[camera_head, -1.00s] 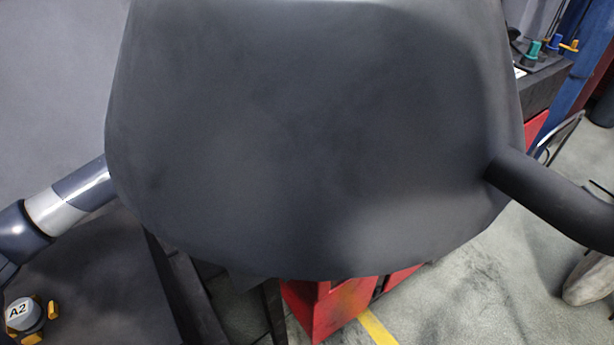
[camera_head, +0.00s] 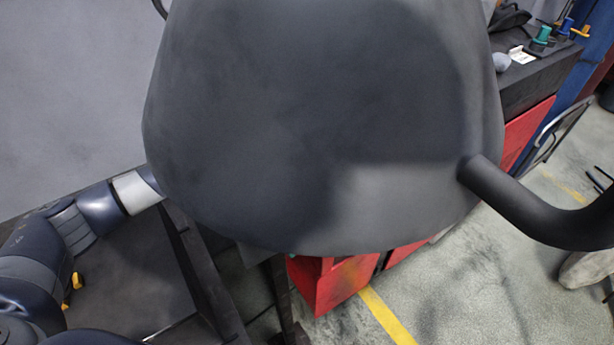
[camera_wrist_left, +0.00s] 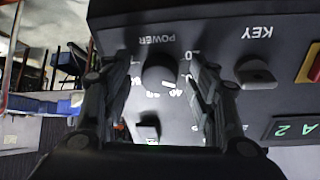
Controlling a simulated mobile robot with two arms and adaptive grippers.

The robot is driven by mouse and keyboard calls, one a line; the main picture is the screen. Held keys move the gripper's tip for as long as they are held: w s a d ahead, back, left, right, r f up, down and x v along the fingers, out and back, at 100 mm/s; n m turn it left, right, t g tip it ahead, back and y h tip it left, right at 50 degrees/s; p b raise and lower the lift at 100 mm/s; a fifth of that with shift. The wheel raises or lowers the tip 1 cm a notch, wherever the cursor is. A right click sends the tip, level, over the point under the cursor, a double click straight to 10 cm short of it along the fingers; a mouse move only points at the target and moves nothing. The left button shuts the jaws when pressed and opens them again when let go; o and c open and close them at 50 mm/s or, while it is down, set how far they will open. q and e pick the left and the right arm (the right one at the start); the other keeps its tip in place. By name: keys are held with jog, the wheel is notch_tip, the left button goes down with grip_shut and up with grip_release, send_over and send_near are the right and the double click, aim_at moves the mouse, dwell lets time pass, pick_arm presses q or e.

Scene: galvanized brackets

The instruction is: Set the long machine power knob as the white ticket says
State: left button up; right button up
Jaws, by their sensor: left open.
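The power knob (camera_wrist_left: 160,75) is a round dark knob on a grey panel in the left wrist view. The panel appears upside down there, with "POWER" above the knob and numbers around it; a white mark shows at the knob's lower right. My left gripper (camera_wrist_left: 158,90) is open, with one finger on each side of the knob; whether they touch it I cannot tell. In the head view my left arm (camera_head: 90,215) goes behind a large dark hood, which hides the gripper and panel. A small white card (camera_head: 520,55) lies on a dark bench; its writing is unreadable.
The dark hood (camera_head: 310,120) with a thick black tube (camera_head: 540,205) fills the head view's middle. Beside the power knob are a key switch (camera_wrist_left: 256,72), a green "A2" display (camera_wrist_left: 295,128) and a red-yellow control (camera_wrist_left: 314,65). Open floor (camera_head: 470,290) lies at right.

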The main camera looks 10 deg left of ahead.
pick_arm(q)
jog(key=c, duration=1.1)
jog(key=shift+o, duration=0.2)
pick_arm(e)
jog(key=shift+s+a+f, duration=0.1)
jog(key=shift+s+a, duration=0.2)
jog(key=shift+a, duration=0.05)
jog(key=shift+d, duration=0.1)
